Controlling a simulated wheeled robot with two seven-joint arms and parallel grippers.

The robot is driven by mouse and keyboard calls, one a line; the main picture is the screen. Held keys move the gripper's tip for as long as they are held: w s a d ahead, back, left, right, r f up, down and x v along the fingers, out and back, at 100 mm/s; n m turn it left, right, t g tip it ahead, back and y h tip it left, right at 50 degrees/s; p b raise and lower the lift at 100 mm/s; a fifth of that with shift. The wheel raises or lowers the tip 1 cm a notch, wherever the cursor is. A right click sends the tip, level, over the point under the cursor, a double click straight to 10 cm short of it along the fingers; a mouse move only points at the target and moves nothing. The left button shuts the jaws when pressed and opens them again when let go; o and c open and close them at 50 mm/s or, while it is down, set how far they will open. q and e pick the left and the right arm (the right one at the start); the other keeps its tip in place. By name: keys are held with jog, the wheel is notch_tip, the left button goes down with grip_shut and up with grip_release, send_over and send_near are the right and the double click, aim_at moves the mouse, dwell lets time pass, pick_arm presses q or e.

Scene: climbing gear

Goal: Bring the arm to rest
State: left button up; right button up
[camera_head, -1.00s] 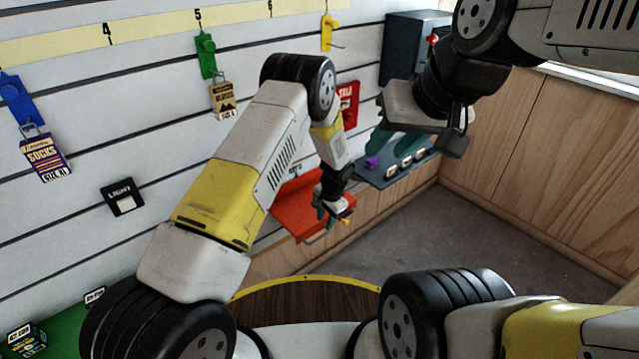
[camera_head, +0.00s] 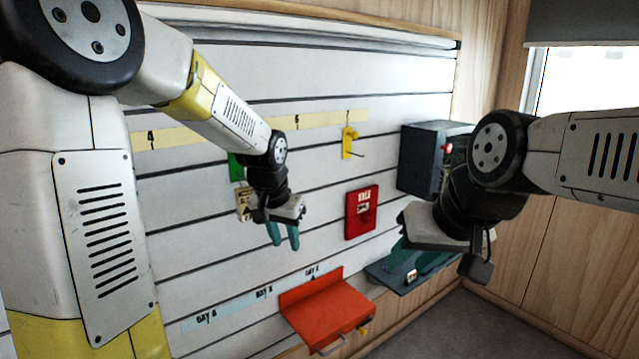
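My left arm comes in from the left. Its gripper (camera_head: 283,236) hangs in front of the slatted wall, fingers down, with a gap between the two teal fingers and nothing between them. It is left of the red box and above the red-orange tray. My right arm comes in from the right. Its gripper (camera_head: 416,258) is in front of the dark shelf, with its teal fingers spread apart and partly hidden by the gripper body. I see nothing held in it.
The slatted wall (camera_head: 340,95) carries a yellow hook (camera_head: 348,142), a green hook (camera_head: 236,168) with a tag (camera_head: 243,203), and a red box (camera_head: 361,212). A red-orange tray (camera_head: 325,312) juts out below. A dark cabinet (camera_head: 424,160) and dark shelf (camera_head: 385,276) are at the right.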

pick_arm(q)
jog(key=s+a+r+n+t, duration=0.1)
jog(key=s+a+r, duration=0.2)
jog(key=s, duration=0.7)
jog(key=s+a+r+n+t+h, duration=0.1)
jog(key=s+r, duration=0.4)
jog(key=s, duration=0.5)
jog(key=shift+s+a+r+n+t, duration=0.35)
jog(key=shift+a+n, duration=0.45)
jog(key=shift+a, duration=0.35)
